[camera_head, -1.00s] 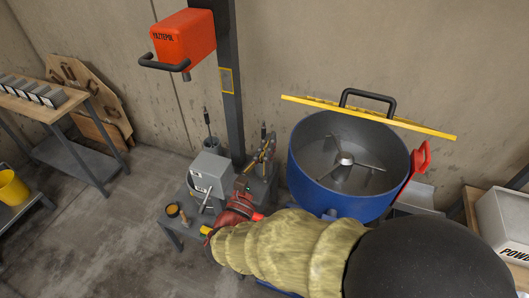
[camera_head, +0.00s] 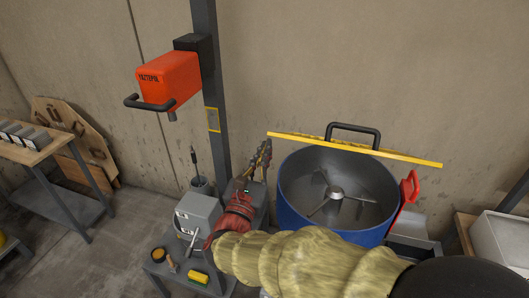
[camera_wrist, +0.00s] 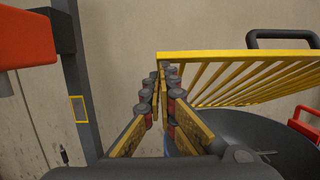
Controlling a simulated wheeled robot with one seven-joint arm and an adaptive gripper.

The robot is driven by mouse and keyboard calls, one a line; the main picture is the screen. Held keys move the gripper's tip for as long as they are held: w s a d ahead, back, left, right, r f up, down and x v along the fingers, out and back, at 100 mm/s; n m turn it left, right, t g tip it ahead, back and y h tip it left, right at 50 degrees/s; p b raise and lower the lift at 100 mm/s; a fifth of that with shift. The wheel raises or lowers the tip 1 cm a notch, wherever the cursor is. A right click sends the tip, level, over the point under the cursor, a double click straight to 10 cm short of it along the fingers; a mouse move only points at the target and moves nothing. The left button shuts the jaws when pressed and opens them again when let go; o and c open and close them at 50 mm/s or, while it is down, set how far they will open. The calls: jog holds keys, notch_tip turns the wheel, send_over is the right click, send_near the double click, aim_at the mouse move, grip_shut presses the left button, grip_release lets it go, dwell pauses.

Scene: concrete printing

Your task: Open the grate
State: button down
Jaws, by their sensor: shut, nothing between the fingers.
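The yellow grate (camera_head: 355,150) stands raised above the back of the blue mixer drum (camera_head: 310,213), seen almost edge-on in the head view. Its black handle (camera_head: 353,127) is at its far side. The drum's mouth is uncovered and its paddles show. In the wrist view the grate's bars (camera_wrist: 240,75) slope up to the right of my fingers, with the handle (camera_wrist: 283,36) beyond. My gripper (camera_head: 265,146) is shut and empty, just below the grate's left end. Its fingertips (camera_wrist: 166,68) overlap the grate's left edge in the wrist view; contact cannot be told.
A red lever (camera_head: 409,188) is on the drum's right side. Left of my arm stand a dark post with an orange box (camera_head: 168,80) and a low table with a grey device (camera_head: 197,216) and a yellow sponge (camera_head: 198,277). The wall is close behind.

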jog(key=shift+r, duration=0.1)
jog(key=w+r+p, duration=0.2)
jog(key=r+p, duration=0.1)
jog(key=p, duration=0.1)
jog(key=w+d+r+g+p, duration=0.1)
jog(key=r+p, duration=0.2)
jog(key=p, duration=0.1)
jog(key=w+d+r+g+p, duration=0.1)
jog(key=w+r+p, duration=0.1)
jog(key=r+p, duration=0.1)
jog(key=shift+w+r+y+p, duration=0.3)
jog(key=shift+r+y+p, duration=0.05)
jog(key=shift+y+p, duration=0.1)
jog(key=w+d+r+g+p, duration=0.1)
jog(key=w+d+r+p, duration=0.2)
jog(key=w+p, duration=0.5)
jog(key=w+d+r+g+y+p, duration=0.1)
jog(key=w+d+r+g+p, duration=0.1)
jog(key=w+r+p, duration=0.4)
jog(key=w+d+r+g+p, duration=0.1)
jog(key=w+d+r+p, duration=0.3)
jog(key=w+p, duration=0.7)
jog(key=shift+w+r+g, duration=0.4)
jog(key=shift+w+r, duration=0.25)
jog(key=shift+w, duration=1.2)
jog(key=shift+y, duration=0.25)
